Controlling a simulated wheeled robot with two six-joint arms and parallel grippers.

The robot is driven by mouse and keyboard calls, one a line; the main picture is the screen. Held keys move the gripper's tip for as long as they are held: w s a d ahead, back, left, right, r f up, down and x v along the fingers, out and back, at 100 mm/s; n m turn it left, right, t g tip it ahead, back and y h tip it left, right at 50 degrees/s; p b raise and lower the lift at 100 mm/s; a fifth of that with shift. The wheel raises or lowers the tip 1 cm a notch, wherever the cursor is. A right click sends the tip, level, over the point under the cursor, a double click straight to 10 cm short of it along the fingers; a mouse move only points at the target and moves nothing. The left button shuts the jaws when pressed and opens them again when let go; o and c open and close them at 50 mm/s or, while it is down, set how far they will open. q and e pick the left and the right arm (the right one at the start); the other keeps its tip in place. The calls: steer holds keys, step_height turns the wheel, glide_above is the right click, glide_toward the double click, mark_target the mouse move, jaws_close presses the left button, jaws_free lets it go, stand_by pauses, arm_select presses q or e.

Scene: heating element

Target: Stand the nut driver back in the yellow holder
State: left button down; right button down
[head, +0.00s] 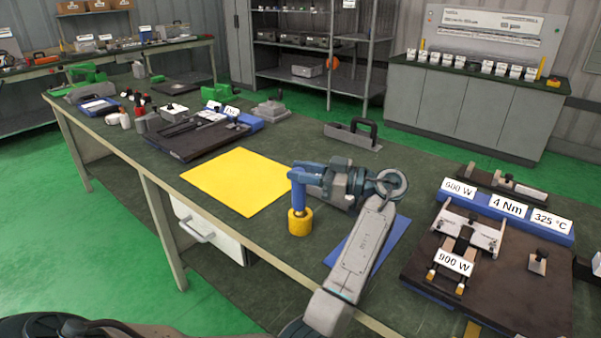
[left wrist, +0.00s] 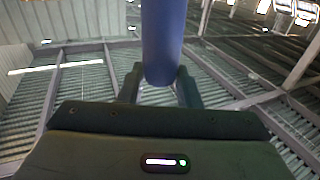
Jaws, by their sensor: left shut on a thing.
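The nut driver (head: 299,194) has a blue handle and is upright. Its lower end meets the top of the round yellow holder (head: 299,224), which stands on the bench near its front edge. How deep it sits in the holder is hidden. My left gripper (head: 300,174) is shut on the upper part of the handle, reaching in from the right. In the left wrist view the blue handle (left wrist: 163,40) stands between the two dark fingers. My right gripper is not in view.
A yellow mat (head: 237,181) lies left of the holder. A blue mat (head: 389,243) lies partly behind my arm. A dark fixture board (head: 500,285) with labelled parts stands at the right. A grey tray with a black handle (head: 352,136) is farther back.

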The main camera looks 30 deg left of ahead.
arm_select(q)
steer(key=shift+w+r, duration=0.55)
steer(key=shift+r, duration=0.15)
steer(key=shift+r+p, duration=0.3)
steer(key=shift+r, duration=0.25)
steer(key=shift+s+b, duration=0.1)
steer(key=shift+b, duration=0.45)
stand_by(0.4)
steer(key=shift+f, duration=0.1)
steer(key=shift+b, duration=0.35)
steer(key=shift+s, duration=0.1)
stand_by(0.4)
